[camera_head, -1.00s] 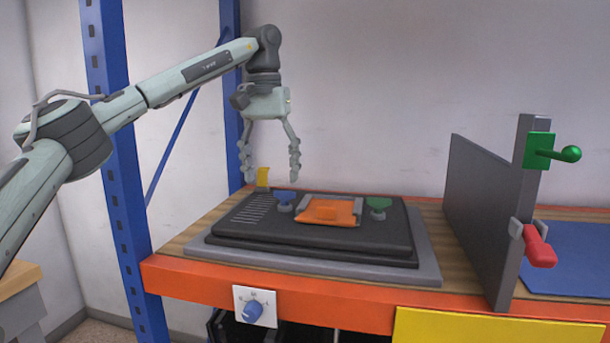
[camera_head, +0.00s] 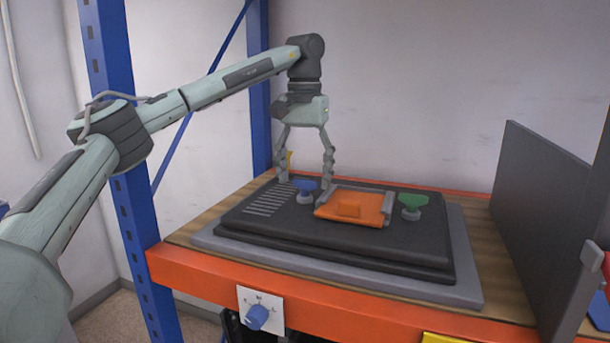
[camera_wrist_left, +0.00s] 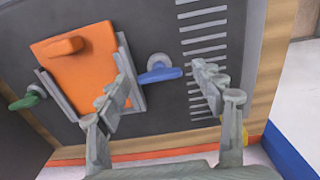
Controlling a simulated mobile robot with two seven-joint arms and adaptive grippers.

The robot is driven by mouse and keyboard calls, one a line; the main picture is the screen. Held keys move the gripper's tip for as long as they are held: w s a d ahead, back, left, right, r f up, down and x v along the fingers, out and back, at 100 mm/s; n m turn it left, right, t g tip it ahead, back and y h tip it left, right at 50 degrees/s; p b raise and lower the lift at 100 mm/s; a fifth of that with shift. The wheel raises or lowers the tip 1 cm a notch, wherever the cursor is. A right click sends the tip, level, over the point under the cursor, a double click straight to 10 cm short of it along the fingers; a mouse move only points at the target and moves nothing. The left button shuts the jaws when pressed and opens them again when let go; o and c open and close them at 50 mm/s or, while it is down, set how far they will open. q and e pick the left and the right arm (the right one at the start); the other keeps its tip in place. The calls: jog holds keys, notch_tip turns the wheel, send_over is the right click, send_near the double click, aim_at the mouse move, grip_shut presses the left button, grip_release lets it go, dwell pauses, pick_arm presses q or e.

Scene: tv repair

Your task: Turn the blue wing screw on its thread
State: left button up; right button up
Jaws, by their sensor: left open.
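The blue wing screw (camera_head: 305,190) stands on the black panel (camera_head: 400,240), left of the orange cover. My left gripper (camera_head: 306,181) is open and points down above it, with one finger to each side of the screw in the picture. In the left wrist view the blue wing screw (camera_wrist_left: 160,70) shows beyond and between the spread fingers (camera_wrist_left: 165,85). I see no contact between the fingers and the screw. My right gripper is not in view.
An orange cover (camera_head: 345,208) sits beside the screw, with a green wing screw (camera_head: 412,204) to its right. A grey upright plate (camera_head: 535,205) stands at the right. A blue knob (camera_head: 257,317) is on the shelf's front edge.

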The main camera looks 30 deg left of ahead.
pick_arm(q)
jog(key=shift+f, duration=0.25)
jog(key=shift+c, duration=0.3)
jog(key=c, duration=1.1)
jog(key=shift+n, duration=0.3)
